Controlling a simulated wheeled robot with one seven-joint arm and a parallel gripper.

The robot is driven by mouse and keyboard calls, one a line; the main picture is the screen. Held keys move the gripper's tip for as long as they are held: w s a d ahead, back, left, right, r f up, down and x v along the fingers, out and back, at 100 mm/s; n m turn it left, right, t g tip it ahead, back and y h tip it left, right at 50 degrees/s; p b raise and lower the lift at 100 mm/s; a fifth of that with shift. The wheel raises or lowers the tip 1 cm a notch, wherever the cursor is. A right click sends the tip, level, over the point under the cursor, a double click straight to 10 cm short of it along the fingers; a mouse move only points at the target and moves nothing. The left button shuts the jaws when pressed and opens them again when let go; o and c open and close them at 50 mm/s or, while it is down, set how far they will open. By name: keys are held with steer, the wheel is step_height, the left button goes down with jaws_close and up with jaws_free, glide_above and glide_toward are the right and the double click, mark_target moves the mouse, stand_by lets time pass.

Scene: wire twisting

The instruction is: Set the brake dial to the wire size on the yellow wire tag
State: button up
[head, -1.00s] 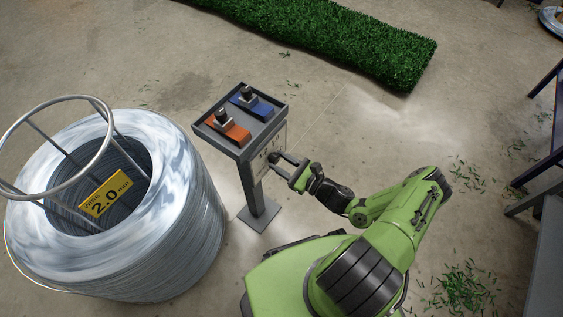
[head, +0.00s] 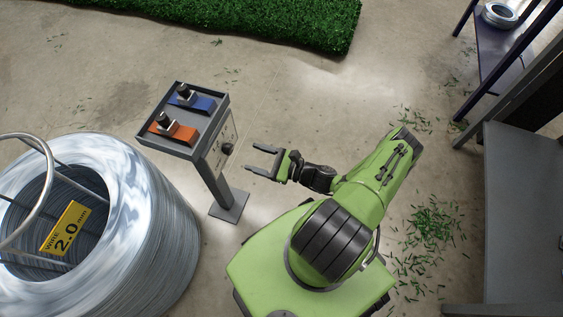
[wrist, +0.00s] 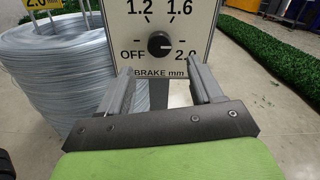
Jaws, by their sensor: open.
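The yellow wire tag (head: 66,231) reads "WIRE 2.0 mm" and sits inside the big wire coil (head: 165,245). The black brake dial (wrist: 160,43) is on a white plate (wrist: 196,14) marked OFF, 1.2, 1.6 and 2.0. A small pale mark on the knob seems to face right, towards the 2.0 side. The dial also shows in the head view (head: 227,149) on the side of a grey pedestal (head: 207,175). My gripper (head: 254,160) is open and empty, apart from the dial and to its right in the head view. Its fingers straddle the panel's lower part in the wrist view.
A green turf strip (head: 285,22) lies behind. A dark bench (head: 525,215) stands at the right. The floor around my gripper is clear, with clippings further right.

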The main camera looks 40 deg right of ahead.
steer(key=v, duration=0.8)
steer(key=shift+s+d+p, duration=0.2)
steer(key=shift+s+p, duration=0.1)
steer(key=shift+p, duration=0.05)
steer(key=a+r+n+g+h, duration=0.2)
steer(key=r+n+g+h, duration=0.1)
steer(key=r+n+g, duration=0.55)
steer(key=a+r+n+g+h, duration=0.25)
steer(key=r+n+g, duration=0.35)
steer(key=r+n, duration=0.55)
steer(key=s+a+r+n+t+h, duration=0.3)
steer(key=s+r, duration=0.2)
steer(key=r, duration=0.3)
steer(key=s+a+r+n+t+h, duration=0.25)
steer(key=s+r+n, duration=0.2)
steer(key=r, duration=0.25)
step_height(320, 180, up, 15)
steer(key=p, duration=1.4)
steer(key=shift+d+f+m, duration=0.2)
steer(key=shift+f+m, duration=0.05)
steer(key=shift+m, duration=0.2)
